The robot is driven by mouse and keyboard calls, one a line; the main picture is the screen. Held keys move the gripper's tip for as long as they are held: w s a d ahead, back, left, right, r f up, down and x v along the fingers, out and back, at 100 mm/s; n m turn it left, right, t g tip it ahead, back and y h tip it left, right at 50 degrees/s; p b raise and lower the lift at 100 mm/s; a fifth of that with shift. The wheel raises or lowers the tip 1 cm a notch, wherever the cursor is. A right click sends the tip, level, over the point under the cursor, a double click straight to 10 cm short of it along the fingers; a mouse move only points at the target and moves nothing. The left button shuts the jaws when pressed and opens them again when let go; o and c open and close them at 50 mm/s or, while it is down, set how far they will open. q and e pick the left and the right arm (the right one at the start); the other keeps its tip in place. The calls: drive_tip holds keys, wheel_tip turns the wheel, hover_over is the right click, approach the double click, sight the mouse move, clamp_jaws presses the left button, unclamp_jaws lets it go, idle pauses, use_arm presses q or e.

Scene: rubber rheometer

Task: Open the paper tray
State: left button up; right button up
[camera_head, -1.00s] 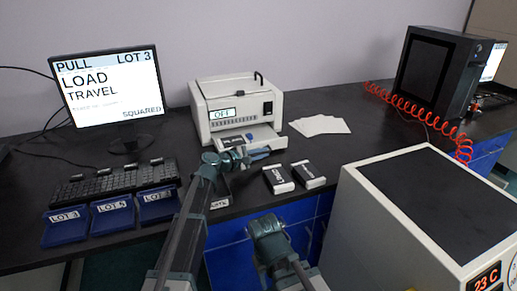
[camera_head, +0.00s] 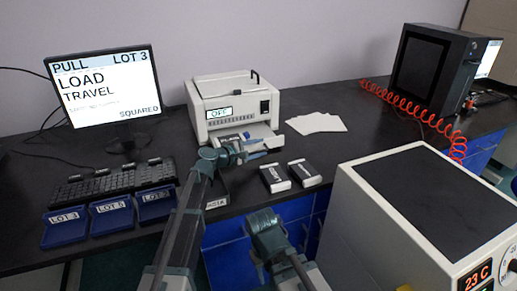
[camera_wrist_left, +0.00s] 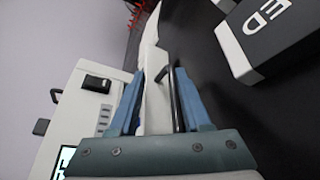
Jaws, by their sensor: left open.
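The white printer-like machine (camera_head: 228,95), whose display appears to read OFF, stands on the black bench. A light tray (camera_head: 262,131) juts from its lower front; its near side is partly hidden by my arm. My left gripper (camera_head: 268,146) is at the tray's front. In the left wrist view, the open blue fingers (camera_wrist_left: 160,88) sit on either side of the pale tray front (camera_wrist_left: 152,60) and a thin dark bar handle (camera_wrist_left: 177,98). I cannot tell whether they touch it.
Two black-and-white boxes (camera_head: 274,178) (camera_head: 304,173) lie right of the gripper. White sheets (camera_head: 317,123) lie right of the machine. Blue lot bins (camera_head: 111,216), a keyboard (camera_head: 115,182) and a monitor (camera_head: 103,88) stand left. A large cream device (camera_head: 400,200) fills the front right.

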use_arm(q)
drive_tip(key=shift+s+r+p, duration=0.25)
drive_tip(key=shift+r+p, duration=0.1)
drive_tip(key=shift+r, duration=0.15)
drive_tip(key=shift+s+r+p, duration=0.25)
drive_tip(key=shift+r+p, duration=0.05)
drive_tip(key=shift+r, duration=0.2)
drive_tip(key=s, duration=0.5)
drive_tip(key=s+r, duration=0.1)
drive_tip(key=s, duration=0.4)
drive_tip(key=s+a+p, duration=0.1)
drive_tip(key=s, duration=0.4)
drive_tip(key=shift+r, duration=0.15)
